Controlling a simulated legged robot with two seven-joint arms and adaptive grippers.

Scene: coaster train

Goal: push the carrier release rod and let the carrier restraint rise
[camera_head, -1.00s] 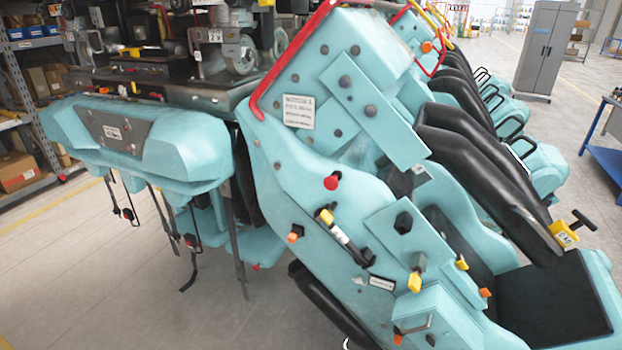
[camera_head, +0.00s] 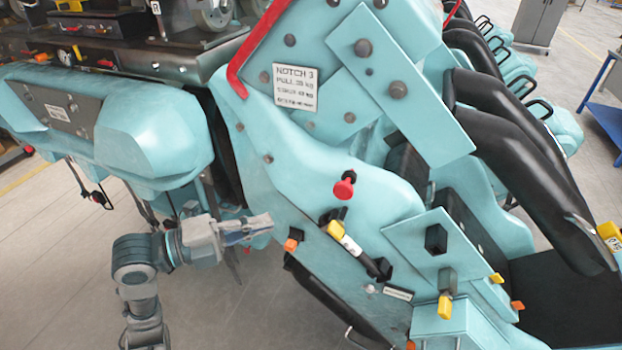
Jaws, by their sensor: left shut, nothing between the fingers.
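The teal carrier side panel (camera_head: 290,140) fills the middle of the head view. I cannot tell which of these is the release rod. The black padded restraint (camera_head: 520,150) lies slanted over the seat at the right. My left gripper (camera_head: 262,224) is shut and empty. It points right, just left of the orange knob, and seems apart from the panel. My right gripper is not in view.
A sign plate (camera_head: 295,87) and a red rail (camera_head: 252,45) sit high on the panel. A yellow handle (camera_head: 445,306) and a black block (camera_head: 436,238) stick out lower right. A teal bumper unit (camera_head: 150,140) is at the left. Open floor (camera_head: 50,270) lies lower left.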

